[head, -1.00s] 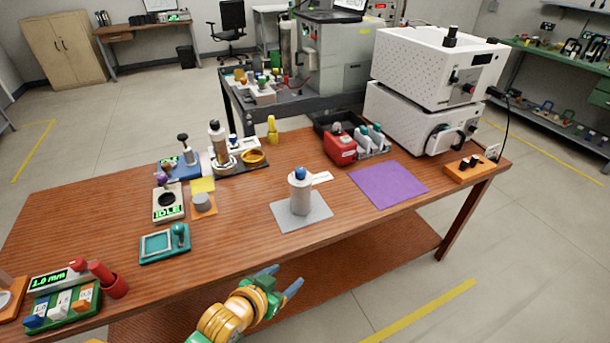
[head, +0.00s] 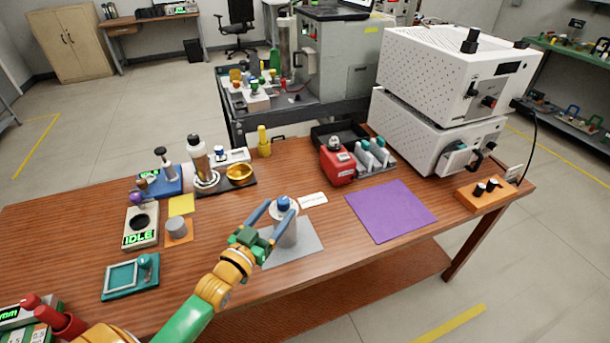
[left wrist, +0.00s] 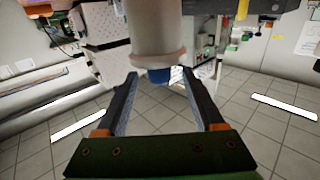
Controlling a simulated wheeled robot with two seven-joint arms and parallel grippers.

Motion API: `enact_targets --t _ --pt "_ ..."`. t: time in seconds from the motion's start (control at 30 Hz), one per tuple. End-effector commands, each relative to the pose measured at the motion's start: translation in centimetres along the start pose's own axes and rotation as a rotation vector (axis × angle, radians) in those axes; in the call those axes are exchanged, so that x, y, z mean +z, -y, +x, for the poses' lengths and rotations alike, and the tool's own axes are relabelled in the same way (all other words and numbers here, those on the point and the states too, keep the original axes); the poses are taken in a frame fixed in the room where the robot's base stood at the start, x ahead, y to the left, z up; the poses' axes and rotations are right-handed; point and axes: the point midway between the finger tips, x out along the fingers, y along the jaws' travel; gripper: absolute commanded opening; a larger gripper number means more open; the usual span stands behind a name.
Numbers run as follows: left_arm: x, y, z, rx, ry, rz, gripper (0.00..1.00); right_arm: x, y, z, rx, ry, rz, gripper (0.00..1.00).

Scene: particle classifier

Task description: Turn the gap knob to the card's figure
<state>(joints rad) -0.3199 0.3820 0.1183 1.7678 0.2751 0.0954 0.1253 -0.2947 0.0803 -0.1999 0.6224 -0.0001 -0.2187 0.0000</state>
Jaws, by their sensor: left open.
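A pale grey cylinder (head: 287,233) with a blue knob (head: 284,203) on top stands upright on a grey mat (head: 305,247). A white card (head: 313,199) lies just behind it; its writing is too small to read. My left gripper (head: 282,208) is open, its fingers on either side of the cylinder's upper part. In the left wrist view the cylinder (left wrist: 157,30) and its blue knob (left wrist: 158,76) show between the open fingers (left wrist: 157,82); I cannot tell whether they touch. Which part is the gap knob is not clear. My right gripper is out of view.
A purple mat (head: 391,212) and a red device (head: 337,165) lie to the right. An orange box with black knobs (head: 486,192) sits at the right edge. A box reading IDLE (head: 140,225) and a teal tray (head: 122,277) stand left. A display is partly cut off lower left.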

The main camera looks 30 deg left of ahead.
Motion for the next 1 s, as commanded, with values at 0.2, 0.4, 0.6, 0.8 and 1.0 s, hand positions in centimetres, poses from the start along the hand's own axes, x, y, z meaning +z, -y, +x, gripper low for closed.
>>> enact_targets --t 0.2,0.4,0.6,0.8,1.0 --pt "-0.1 0.0 2.0 0.000 -0.003 0.000 0.69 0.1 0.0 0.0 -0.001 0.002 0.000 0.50" --pt "0.0 0.0 5.5 0.000 -0.001 0.000 0.69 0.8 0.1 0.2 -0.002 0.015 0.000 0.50" --pt "0.0 0.0 7.0 0.001 0.001 0.001 0.69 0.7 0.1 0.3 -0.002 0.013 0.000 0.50" --pt "0.0 -0.1 7.1 0.001 0.002 0.001 0.69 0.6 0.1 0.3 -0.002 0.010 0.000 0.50" --pt "0.0 -0.1 7.1 0.001 0.002 0.000 0.21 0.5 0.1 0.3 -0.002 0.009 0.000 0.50"
